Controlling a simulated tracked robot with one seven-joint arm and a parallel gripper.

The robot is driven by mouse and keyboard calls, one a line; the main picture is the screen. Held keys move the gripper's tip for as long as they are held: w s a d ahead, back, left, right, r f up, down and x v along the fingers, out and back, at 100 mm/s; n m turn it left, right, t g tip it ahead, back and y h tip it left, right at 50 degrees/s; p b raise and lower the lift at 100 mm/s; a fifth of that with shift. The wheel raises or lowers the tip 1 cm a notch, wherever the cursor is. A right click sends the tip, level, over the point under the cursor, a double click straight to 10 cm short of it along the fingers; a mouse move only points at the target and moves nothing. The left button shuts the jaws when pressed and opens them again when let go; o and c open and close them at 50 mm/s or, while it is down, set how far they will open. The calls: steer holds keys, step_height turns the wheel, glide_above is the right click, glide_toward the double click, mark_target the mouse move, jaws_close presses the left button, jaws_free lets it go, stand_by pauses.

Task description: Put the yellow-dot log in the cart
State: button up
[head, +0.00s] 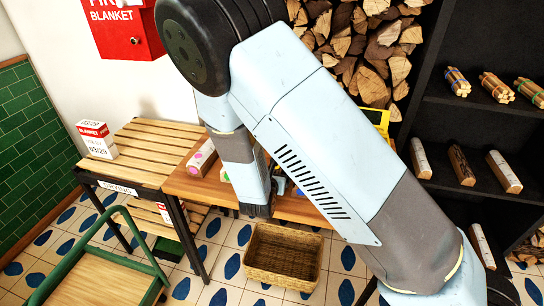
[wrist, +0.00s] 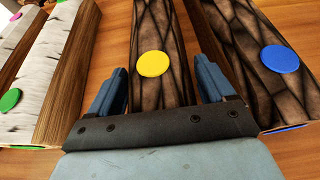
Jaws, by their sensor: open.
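The yellow-dot log (wrist: 155,28) has dark cracked bark and a yellow disc on top. It lies on the wooden table (head: 178,183), between the spread fingers of my gripper (wrist: 160,78) in the wrist view. The fingers are open, one on each side of the log; I cannot tell whether they touch it. In the head view my arm hides this log and most of the gripper. A green-framed cart (head: 92,278) with a wooden bed stands at the lower left of the head view. The visible part of its bed is empty.
A blue-dot log (wrist: 255,35) lies close on the right, and a pale green-dot log (wrist: 70,50) on the left. A pink-dot log (head: 203,160) lies at the table's left end. A slatted bench (head: 150,150), wicker basket (head: 285,256) and dark shelf (head: 480,120) stand around.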

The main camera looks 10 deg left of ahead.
jaws_close()
stand_by(0.8)
steer(key=shift+r, duration=0.1)
steer(key=shift+r, duration=0.45)
step_height(320, 180, up, 2)
steer(key=shift+r, duration=0.1)
steer(key=s+r, duration=0.1)
steer(key=r, duration=0.1)
steer(key=s+d+r, duration=0.1)
steer(key=r, duration=0.1)
steer(key=s+d+r, duration=0.1)
steer(key=s+r, duration=0.1)
steer(key=shift+s+d, duration=0.1)
steer(key=shift+d, duration=0.15)
steer(key=s+d+r, duration=0.2)
steer(key=s+r, duration=0.2)
steer(key=s, duration=0.2)
steer(key=shift+s+d+h, duration=0.3)
